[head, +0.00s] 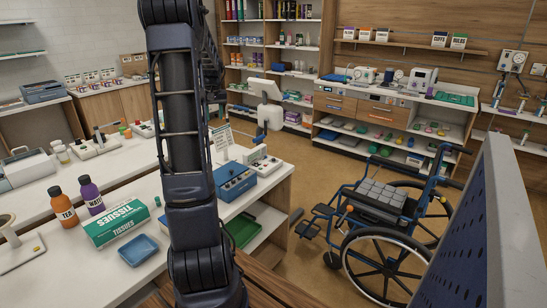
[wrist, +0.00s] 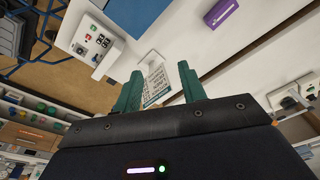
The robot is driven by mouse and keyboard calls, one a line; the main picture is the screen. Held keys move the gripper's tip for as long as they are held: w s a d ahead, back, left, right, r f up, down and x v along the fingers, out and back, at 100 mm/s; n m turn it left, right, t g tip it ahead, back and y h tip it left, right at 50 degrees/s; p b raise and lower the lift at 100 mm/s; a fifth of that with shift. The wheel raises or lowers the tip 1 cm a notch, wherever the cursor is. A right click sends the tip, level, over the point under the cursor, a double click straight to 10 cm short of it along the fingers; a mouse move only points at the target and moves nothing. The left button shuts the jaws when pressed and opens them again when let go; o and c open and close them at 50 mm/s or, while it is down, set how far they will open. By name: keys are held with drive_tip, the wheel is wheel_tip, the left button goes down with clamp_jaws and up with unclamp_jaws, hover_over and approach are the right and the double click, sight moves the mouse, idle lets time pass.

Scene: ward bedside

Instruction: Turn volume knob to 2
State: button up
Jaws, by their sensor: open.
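No knob can be read for certain as the volume knob. In the wrist view a white control panel (wrist: 92,42) with small dark controls and red and green spots lies up and left of my gripper. A similar white unit with small controls (head: 264,161) stands at the right end of the near counter in the head view. My gripper (wrist: 160,68) shows its two green fingers spread apart in the wrist view, with nothing held between them. A printed card (wrist: 155,82) shows beyond the gap. In the head view my arm hides the gripper.
A wheelchair (head: 385,225) stands right on the floor. A blue perforated panel (head: 462,235) is at far right.

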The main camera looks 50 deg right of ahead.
drive_tip(key=s+d+f+m, duration=0.1)
drive_tip(key=s+d+f, duration=0.1)
drive_tip(key=d+f, duration=0.35)
drive_tip(key=s+d+f, duration=0.2)
drive_tip(key=d+f, duration=0.1)
drive_tip(key=d, duration=0.6)
drive_tip(key=m+g, duration=0.1)
drive_tip(key=m, duration=0.1)
hover_over(274, 159)
wheel_tip(274, 159, down, 10)
drive_tip(key=shift+y, duration=0.3)
drive_tip(key=f, duration=1)
drive_tip(key=shift+w+d+f, duration=0.2)
drive_tip(key=shift+w+f, duration=0.05)
drive_tip(key=shift+w, duration=0.05)
clamp_jaws()
